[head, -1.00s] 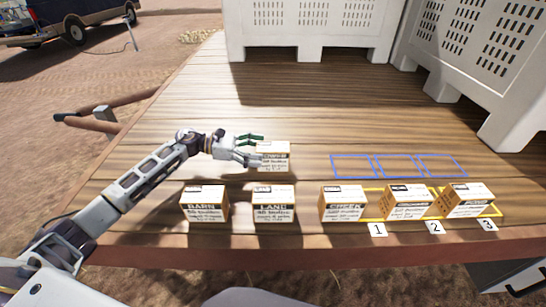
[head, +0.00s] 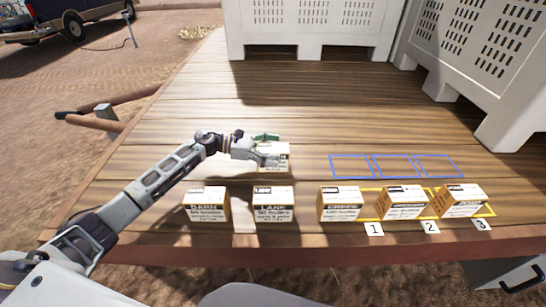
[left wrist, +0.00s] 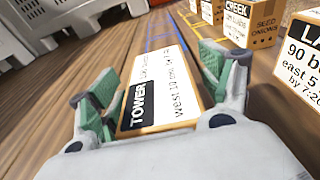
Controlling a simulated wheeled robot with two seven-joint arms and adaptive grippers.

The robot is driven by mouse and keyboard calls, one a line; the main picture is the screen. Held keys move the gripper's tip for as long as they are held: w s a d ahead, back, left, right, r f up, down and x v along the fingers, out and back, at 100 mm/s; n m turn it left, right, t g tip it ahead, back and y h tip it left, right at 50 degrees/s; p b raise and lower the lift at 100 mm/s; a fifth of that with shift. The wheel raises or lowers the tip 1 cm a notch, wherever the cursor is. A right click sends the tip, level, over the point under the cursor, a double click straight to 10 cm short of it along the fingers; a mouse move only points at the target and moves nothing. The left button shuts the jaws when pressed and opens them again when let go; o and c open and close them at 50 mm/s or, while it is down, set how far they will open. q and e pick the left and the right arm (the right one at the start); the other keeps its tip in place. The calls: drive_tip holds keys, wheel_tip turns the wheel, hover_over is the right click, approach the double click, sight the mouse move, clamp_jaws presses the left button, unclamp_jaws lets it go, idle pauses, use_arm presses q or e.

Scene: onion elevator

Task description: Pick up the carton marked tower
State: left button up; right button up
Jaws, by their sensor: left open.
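The carton marked TOWER (left wrist: 158,92) lies between the two green fingers of my left gripper in the left wrist view, its black label and printed text facing the camera. In the head view the same carton (head: 276,160) stands on the wooden deck behind the front row, partly hidden by the gripper. My left gripper (head: 268,149) is open, with a finger on either side of the carton; a gap shows beside the left finger (left wrist: 102,98). Whether the right finger touches the carton I cannot tell. My right gripper is not in view.
The LAND carton (head: 273,212) stands just in front, with the BARN carton (head: 207,211) to its left. The CREEK carton (head: 340,207) and two others stand along yellow outlines marked 1, 2, 3. Blue outlined squares (head: 393,166) are empty. White crates (head: 310,30) stand behind.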

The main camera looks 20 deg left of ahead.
use_arm(q)
drive_tip(key=c, duration=1.3)
drive_tip(key=shift+c, duration=0.2)
drive_tip(key=shift+r, duration=0.25)
